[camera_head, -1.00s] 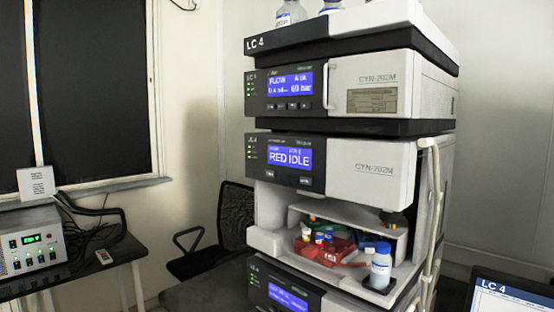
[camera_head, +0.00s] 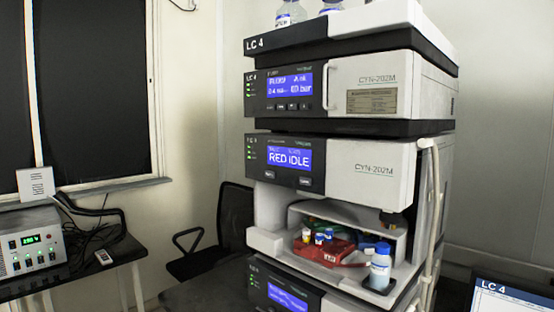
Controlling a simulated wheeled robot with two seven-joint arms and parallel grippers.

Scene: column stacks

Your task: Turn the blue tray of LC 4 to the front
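The LC 4 stack (camera_head: 375,172) stands right of centre, with "LC 4" on its top tray. Its middle module has a display (camera_head: 289,157) reading "RED IDLE". Below that is an open compartment holding a red tray (camera_head: 325,252) at the front, with several small vials on it. Something green shows behind the red tray, partly hidden. A white bottle with a blue cap (camera_head: 381,267) stands at the compartment's right front. Neither of my grippers is in view.
A monitor (camera_head: 508,297) labelled LC 4 is at the lower right. A black chair (camera_head: 225,225) stands left of the stack. A side table holds a grey instrument (camera_head: 32,244) and cables. Tubing runs down the stack's right side.

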